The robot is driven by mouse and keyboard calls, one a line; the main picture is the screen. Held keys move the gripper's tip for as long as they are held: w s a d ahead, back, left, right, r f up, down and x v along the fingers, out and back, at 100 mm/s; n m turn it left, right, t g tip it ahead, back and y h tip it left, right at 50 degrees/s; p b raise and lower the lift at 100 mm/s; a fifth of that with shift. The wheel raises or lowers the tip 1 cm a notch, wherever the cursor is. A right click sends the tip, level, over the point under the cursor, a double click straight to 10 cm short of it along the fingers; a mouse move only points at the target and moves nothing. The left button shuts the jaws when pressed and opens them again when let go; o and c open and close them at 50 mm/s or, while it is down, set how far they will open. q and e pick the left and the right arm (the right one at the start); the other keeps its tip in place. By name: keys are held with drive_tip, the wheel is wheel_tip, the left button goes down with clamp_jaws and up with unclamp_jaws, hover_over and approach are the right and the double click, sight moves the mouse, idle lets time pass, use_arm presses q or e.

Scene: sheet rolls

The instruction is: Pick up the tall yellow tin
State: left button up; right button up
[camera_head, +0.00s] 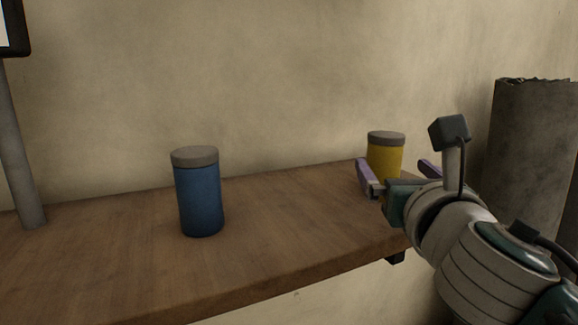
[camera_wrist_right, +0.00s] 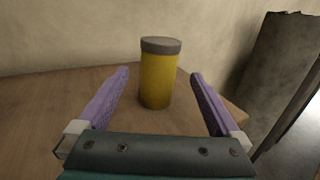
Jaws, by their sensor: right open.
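The tall yellow tin (camera_head: 384,158) with a grey lid stands upright near the right end of the wooden shelf. Its lower part is hidden by my right gripper in the head view. My right gripper (camera_head: 394,172) is open, with its purple fingers pointing toward the tin. In the right wrist view the tin (camera_wrist_right: 158,80) stands between and slightly beyond the fingertips of the gripper (camera_wrist_right: 160,75), with a gap on each side. The gripper looks empty. My left gripper is not in view.
A blue tin (camera_head: 199,195) with a grey lid stands upright on the shelf (camera_head: 110,260), well left of the yellow one. A grey post (camera_head: 18,150) rises at the left. A dark grey cylinder (camera_head: 535,150) stands beyond the right end. The shelf between the tins is clear.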

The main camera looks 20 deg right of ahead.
sight(389, 161)
drive_tip(key=b+x, duration=0.1)
drive_tip(key=x, duration=0.4)
drive_tip(key=shift+w, duration=0.3)
drive_tip(key=shift+r, duration=0.15)
clamp_jaws()
idle(0.4)
